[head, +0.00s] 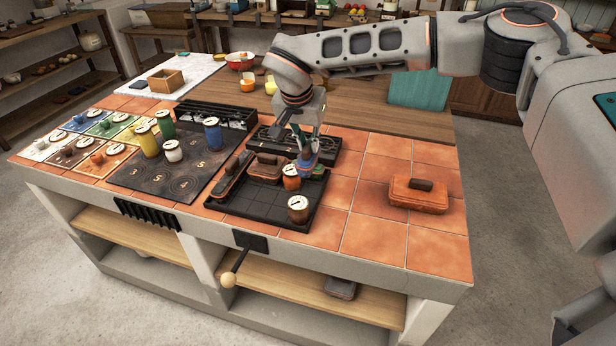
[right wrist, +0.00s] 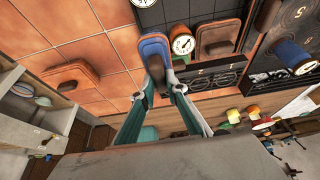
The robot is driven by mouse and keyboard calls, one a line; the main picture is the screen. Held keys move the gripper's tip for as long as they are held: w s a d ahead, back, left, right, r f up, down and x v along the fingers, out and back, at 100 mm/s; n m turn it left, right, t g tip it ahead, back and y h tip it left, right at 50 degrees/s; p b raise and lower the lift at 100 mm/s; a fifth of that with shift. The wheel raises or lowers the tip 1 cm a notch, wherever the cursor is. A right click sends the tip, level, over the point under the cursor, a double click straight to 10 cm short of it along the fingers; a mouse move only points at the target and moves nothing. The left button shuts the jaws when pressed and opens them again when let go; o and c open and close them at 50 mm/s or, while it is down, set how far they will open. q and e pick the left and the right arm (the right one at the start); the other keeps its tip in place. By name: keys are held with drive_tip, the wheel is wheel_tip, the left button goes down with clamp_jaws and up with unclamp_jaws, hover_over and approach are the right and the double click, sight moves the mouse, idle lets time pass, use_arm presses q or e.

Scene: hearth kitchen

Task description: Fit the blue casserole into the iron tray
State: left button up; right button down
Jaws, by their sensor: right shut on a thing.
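The blue casserole (head: 306,171) is at the back right corner of the black iron tray (head: 258,209). My right gripper (head: 307,155) is shut on it from above. In the right wrist view the blue casserole (right wrist: 155,47) sits between the fingertips, beside a round pot with a white dial top. I cannot tell whether it touches the tray floor or hangs just above it. The tray also holds a long brown dish (head: 230,179), a red-brown casserole (head: 265,168), an orange round pot (head: 291,179) and another round pot (head: 298,208). My left gripper is out of view.
A large orange casserole (head: 419,194) stands on the tiles to the right. A dark board (head: 160,178) with colored canisters lies left of the tray. A black rack (head: 270,137) is behind the tray. Tiles between the tray and the orange casserole are clear.

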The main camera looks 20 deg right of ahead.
wheel_tip(320, 180, down, 11)
drive_tip(key=shift+r, duration=0.2)
idle(0.3)
drive_tip(key=c, duration=2.4)
unclamp_jaws()
drive_tip(key=shift+f, duration=0.1)
drive_tip(key=shift+o, duration=0.5)
